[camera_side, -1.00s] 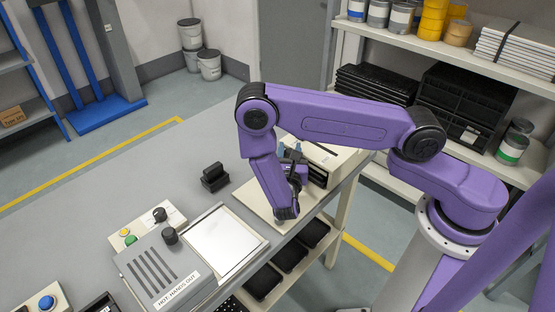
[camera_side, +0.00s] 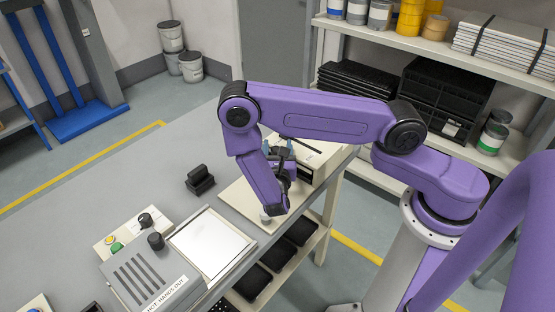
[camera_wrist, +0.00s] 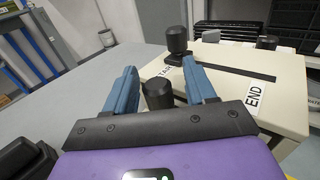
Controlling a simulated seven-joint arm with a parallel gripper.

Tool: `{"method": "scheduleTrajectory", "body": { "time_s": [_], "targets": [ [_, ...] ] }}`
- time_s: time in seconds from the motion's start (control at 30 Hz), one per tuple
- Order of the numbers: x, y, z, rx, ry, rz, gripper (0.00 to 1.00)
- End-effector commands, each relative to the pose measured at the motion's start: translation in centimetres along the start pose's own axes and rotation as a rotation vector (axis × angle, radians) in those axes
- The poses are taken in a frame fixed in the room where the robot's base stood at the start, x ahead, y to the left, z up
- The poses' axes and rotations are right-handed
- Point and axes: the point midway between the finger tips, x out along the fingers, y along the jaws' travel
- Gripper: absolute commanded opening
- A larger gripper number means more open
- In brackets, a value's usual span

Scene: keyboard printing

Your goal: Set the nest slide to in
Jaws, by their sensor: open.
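In the wrist view, my gripper (camera_wrist: 159,67) has its two blue fingers spread apart. A short dark knob (camera_wrist: 158,96) shows between them, and I cannot tell whether either finger touches it. A taller black knob (camera_wrist: 177,40) stands near that end. No part is readably marked as the nest slide. In the side view, my gripper (camera_side: 280,150) is beside the cream box (camera_side: 318,160), above a cream plate (camera_side: 238,195), and my arm hides much of this spot.
A black block (camera_side: 200,181) stands on the grey table to the left. A white-topped tray (camera_side: 211,242), a grey unit marked HOT HANDS OUT (camera_side: 150,275) and a button panel (camera_side: 128,232) are at the front left. The table beyond the block is clear.

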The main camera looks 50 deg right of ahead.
Motion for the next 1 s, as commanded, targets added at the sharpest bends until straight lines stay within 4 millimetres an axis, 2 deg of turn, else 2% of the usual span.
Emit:
{"method": "scheduleTrajectory", "body": {
  "time_s": [0.17,0.7,0.9,1.0],
  "targets": [
    [-2.3,0.2,0.0,-0.001,0.001,0.01,0.55],
    [-13.5,0.1,0.0,0.001,0.0,0.005,0.55],
    [-16.1,0.0,0.0,0.0,0.0,0.001,0.55],
    [-16.8,0.0,0.0,-0.001,0.0,-0.001,0.55]
  ]
}}
